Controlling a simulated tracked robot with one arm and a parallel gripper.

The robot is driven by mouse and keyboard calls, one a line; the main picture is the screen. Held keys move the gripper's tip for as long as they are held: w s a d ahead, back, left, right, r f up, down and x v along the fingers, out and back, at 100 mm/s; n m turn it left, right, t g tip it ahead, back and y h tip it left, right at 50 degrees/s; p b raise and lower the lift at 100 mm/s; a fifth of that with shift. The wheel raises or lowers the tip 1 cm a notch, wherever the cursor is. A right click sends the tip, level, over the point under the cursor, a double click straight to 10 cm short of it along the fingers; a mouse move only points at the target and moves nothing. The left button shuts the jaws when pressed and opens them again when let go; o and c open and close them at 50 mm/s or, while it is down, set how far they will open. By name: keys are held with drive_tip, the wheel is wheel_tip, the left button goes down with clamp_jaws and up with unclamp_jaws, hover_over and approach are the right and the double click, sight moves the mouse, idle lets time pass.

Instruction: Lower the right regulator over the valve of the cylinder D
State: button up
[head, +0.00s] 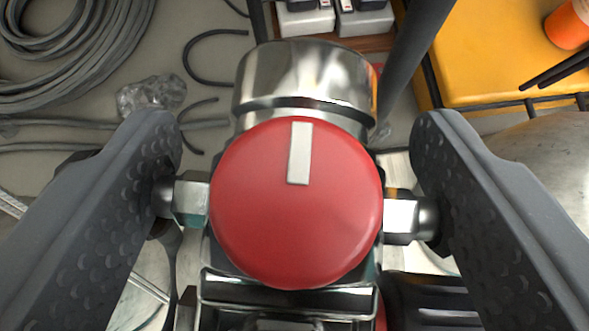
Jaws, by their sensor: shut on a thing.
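My gripper (296,210) is shut on the regulator (305,85), with one dark finger on each side at its metal side fittings. The regulator fills the middle of the head view. It has a round red knob (300,235) with a white bar mark, and a shiny metal body above and below the knob. The valve of cylinder D is not visible; the regulator may hide what is below it. A rounded grey metal surface (555,165) shows at the right edge, partly behind the right finger; I cannot tell whether it is a cylinder.
A coil of grey hose (75,60) lies on the floor at the upper left, near a crumpled clear bag (152,95). A yellow case (490,60) with an orange object (570,25) is at the upper right. White boxes (305,20) stand at the top. A dark post (412,55) slants behind the regulator.

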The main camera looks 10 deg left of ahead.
drive_tip(key=shift+f, duration=0.35)
idle(0.7)
drive_tip(key=o, duration=1.5)
drive_tip(key=shift+s, duration=0.1)
drive_tip(key=p+v, duration=0.2)
drive_tip(key=v, duration=1)
drive_tip(key=shift+r, duration=0.1)
drive_tip(key=shift+s+d+r, duration=0.1)
drive_tip(key=shift+s+r, duration=0.2)
drive_tip(key=shift+s, duration=0.35)
